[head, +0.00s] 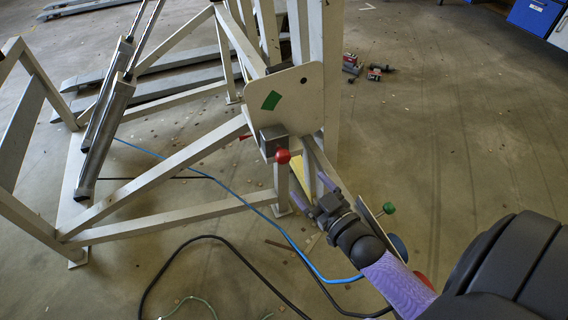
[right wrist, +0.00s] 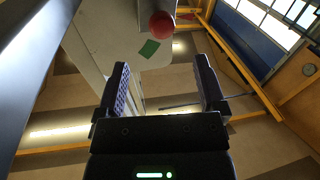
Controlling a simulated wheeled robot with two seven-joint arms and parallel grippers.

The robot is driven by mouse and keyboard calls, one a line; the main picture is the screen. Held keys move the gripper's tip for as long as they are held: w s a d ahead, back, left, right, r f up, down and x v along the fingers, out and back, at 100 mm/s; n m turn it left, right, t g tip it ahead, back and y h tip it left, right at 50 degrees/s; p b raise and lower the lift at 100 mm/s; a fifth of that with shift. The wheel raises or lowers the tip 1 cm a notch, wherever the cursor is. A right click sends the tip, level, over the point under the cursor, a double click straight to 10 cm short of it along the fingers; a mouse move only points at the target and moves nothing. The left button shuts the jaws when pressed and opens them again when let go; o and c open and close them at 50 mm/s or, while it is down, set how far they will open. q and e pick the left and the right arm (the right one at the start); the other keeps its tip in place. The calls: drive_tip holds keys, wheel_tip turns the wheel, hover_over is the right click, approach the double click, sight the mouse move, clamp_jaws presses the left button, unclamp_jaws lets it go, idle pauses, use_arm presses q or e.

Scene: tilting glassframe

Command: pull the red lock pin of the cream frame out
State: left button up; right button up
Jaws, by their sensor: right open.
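The cream frame (head: 150,180) stands on the floor, with a cream plate (head: 312,92) bearing a green patch at its upper right. The red ball knob of the lock pin (head: 282,156) sticks out below this plate, by a grey block. The right wrist view shows the red knob (right wrist: 162,25) above and beyond my fingers. My right gripper (head: 303,176) is open, below and right of the knob in the head view. My left gripper is not in view.
A post with a green knob (head: 389,208) and blue and red round parts stands beside my right forearm. Blue and black cables (head: 230,245) lie on the floor. Red-and-dark small items (head: 374,74) lie farther back. The floor at right is mostly clear.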

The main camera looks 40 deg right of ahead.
sight(287, 161)
drive_tip(key=w+b, duration=0.1)
drive_tip(key=w, duration=0.2)
drive_tip(key=w+b, duration=0.1)
drive_tip(key=w, duration=0.2)
drive_tip(key=w+b, duration=0.1)
drive_tip(key=w, duration=0.2)
drive_tip(key=shift+w+d+r, duration=0.1)
drive_tip(key=shift+w+r, duration=0.05)
drive_tip(key=shift+r, duration=0.1)
drive_tip(key=c, duration=0.4)
clamp_jaws()
drive_tip(key=s+p, duration=0.2)
drive_tip(key=shift+s+a+r, duration=0.2)
drive_tip(key=shift+s+a, duration=0.15)
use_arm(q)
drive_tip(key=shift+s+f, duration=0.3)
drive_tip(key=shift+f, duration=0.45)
use_arm(e)
drive_tip(key=shift+f, duration=0.35)
